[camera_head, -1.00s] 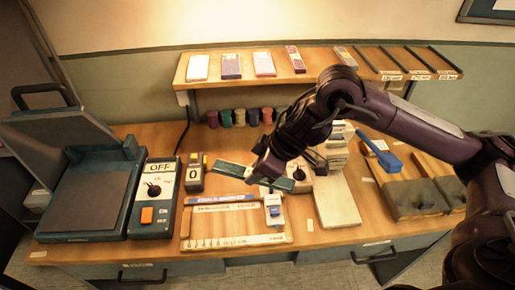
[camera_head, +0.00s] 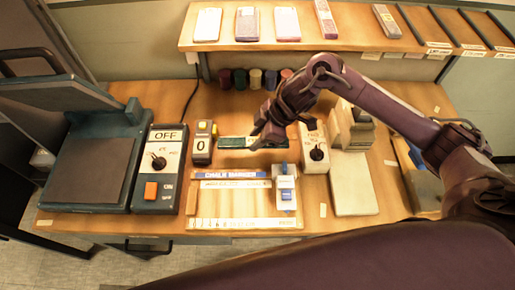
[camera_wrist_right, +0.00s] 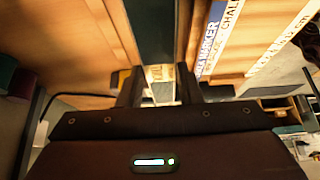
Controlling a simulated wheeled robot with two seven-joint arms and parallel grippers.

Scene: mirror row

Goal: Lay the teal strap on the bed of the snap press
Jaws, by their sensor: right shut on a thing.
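The teal strap (camera_head: 238,142) is a flat dark green strip in the head view, level and running left to right just above or on the counter; I cannot tell which. My right gripper (camera_head: 268,138) is shut on it towards its right end. In the right wrist view the strap (camera_wrist_right: 152,30) runs up and away from my right gripper (camera_wrist_right: 160,85). A beige press with a flat pale bed (camera_head: 355,190), probably the snap press, stands to the right of the gripper; its bed looks bare. Its upper part is partly behind my arm. My left gripper is out of view.
A dial box (camera_head: 316,157) stands between the strap and the pale bed. A wooden frame (camera_head: 245,223) with a marker strip and a blue-and-white tool (camera_head: 286,190) lies in front. A large open press (camera_head: 85,170) and its OFF box (camera_head: 158,165) stand left. A shelf (camera_head: 350,45) overhangs behind.

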